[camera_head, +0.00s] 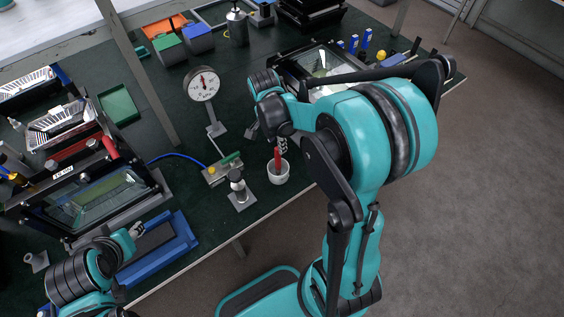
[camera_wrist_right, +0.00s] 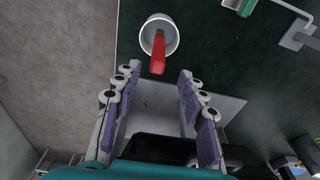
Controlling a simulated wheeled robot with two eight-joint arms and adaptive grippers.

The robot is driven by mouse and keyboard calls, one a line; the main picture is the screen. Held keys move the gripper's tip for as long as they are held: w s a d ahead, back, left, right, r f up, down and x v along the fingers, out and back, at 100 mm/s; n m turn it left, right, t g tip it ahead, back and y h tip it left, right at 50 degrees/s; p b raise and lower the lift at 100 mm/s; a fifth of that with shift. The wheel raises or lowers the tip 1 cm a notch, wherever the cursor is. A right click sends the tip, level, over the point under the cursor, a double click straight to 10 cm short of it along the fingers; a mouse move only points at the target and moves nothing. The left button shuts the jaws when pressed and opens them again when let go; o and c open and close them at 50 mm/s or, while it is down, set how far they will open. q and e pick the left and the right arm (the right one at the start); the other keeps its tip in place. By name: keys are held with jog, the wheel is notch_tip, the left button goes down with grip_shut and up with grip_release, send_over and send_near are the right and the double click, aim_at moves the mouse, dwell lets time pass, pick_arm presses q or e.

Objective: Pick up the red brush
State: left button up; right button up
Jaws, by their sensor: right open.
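The red brush (camera_head: 278,158) stands in a small white cup (camera_head: 278,175) near the table's front edge. In the right wrist view the brush (camera_wrist_right: 158,52) leans out of the cup (camera_wrist_right: 172,24) toward my gripper. My right gripper (camera_wrist_right: 158,80) is open, its purple-padded fingers apart. The brush's red end lies just beyond the gap between the fingertips, apart from both pads. In the head view my right gripper (camera_head: 282,145) is just above the brush, partly hidden by my arm. My left gripper (camera_head: 137,230) is at the lower left, too small to tell its state.
A dial gauge on a stand (camera_head: 203,86) is behind and left of the cup. A small grey fixture (camera_head: 240,193) stands just left of it. A floodlight housing (camera_head: 318,64) lies beyond my right arm. A blue tray (camera_head: 165,250) is by my left gripper.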

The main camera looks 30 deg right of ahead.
aim_at(279, 155)
jog(key=shift+w+f, duration=0.1)
jog(key=shift+f, duration=0.2)
jog(key=f+b, duration=0.1)
jog(key=f, duration=0.1)
jog(key=f+b, duration=0.1)
jog(key=f, duration=0.3)
jog(key=shift+s+d+f+b, duration=0.25)
jog(key=shift+d+f+b, duration=0.05)
jog(key=shift+d+b, duration=0.1)
jog(key=shift+f, duration=0.5)
grip_shut()
